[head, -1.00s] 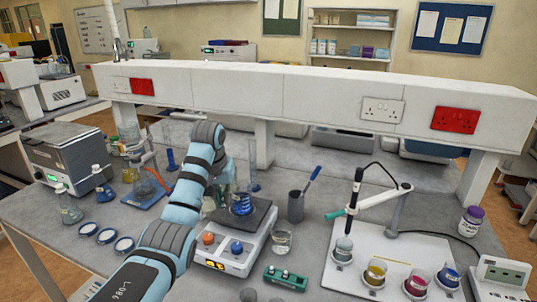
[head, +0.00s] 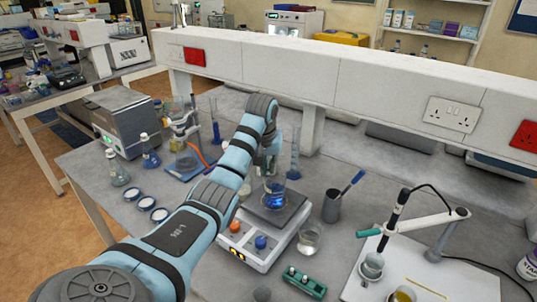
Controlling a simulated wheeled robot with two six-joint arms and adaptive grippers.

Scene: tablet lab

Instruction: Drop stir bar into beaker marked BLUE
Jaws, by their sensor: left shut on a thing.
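A glass beaker with blue liquid (head: 274,193) stands upright on the plate of a hotplate stirrer (head: 262,238) in the middle of the bench. I cannot read a marking on it. My left gripper (head: 269,166) hangs pointing down just above this beaker, partly hidden behind its own arm. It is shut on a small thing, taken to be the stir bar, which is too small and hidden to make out. I cannot tell whether the fingertips reach inside the rim. My right gripper is not in view.
A clear beaker (head: 310,238) stands right of the stirrer, beside a dark pot with a blue-handled tool (head: 332,206). A green block (head: 304,282) lies in front. A probe stand (head: 440,240) is at the right. Flasks (head: 150,158) and round dishes (head: 146,203) are at the left.

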